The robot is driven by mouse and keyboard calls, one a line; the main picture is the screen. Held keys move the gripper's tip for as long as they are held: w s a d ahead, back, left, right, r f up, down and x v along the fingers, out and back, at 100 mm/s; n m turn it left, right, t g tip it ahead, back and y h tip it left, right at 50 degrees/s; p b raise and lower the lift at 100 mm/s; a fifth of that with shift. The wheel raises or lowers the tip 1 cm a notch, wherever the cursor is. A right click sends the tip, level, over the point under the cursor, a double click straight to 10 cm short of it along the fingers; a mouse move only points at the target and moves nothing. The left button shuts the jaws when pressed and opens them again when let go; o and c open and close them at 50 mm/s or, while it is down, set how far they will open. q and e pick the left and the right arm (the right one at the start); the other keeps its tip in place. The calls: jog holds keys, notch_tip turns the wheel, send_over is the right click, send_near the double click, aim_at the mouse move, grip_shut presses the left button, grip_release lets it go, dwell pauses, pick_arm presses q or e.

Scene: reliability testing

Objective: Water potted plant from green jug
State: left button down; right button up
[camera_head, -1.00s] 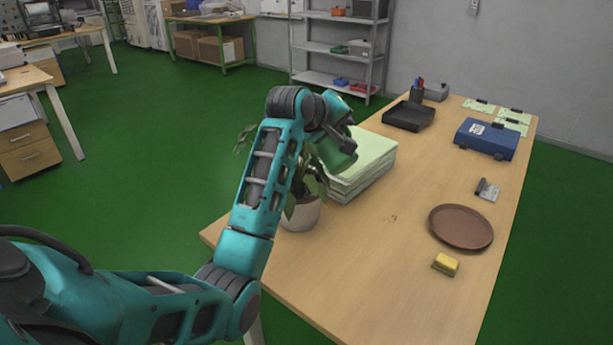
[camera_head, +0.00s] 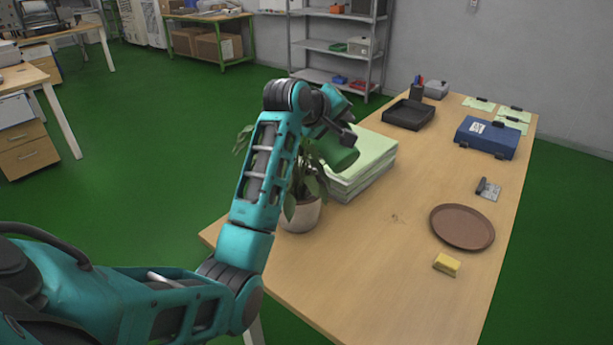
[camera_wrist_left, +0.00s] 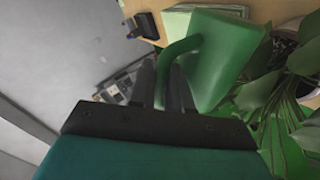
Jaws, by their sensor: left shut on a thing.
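The green jug (camera_head: 338,152) is held tilted above the potted plant in the head view. In the left wrist view the jug (camera_wrist_left: 222,58) fills the upper middle, with its handle between my fingers. My left gripper (camera_head: 343,135) is shut on the jug; it also shows in the left wrist view (camera_wrist_left: 168,85). The potted plant (camera_head: 300,214) stands at the table's near left edge, its leaves partly hidden behind my left arm. Its leaves (camera_wrist_left: 290,100) lie right beside the jug in the left wrist view. I cannot see any water. My right gripper is not in view.
A stack of pale green paper (camera_head: 365,168) stands close behind the plant on the wooden table (camera_head: 390,260).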

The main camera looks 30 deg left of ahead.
pick_arm(q)
jog(key=shift+s+d+r, duration=0.15)
jog(key=shift+s+r, duration=0.05)
dwell(0.8)
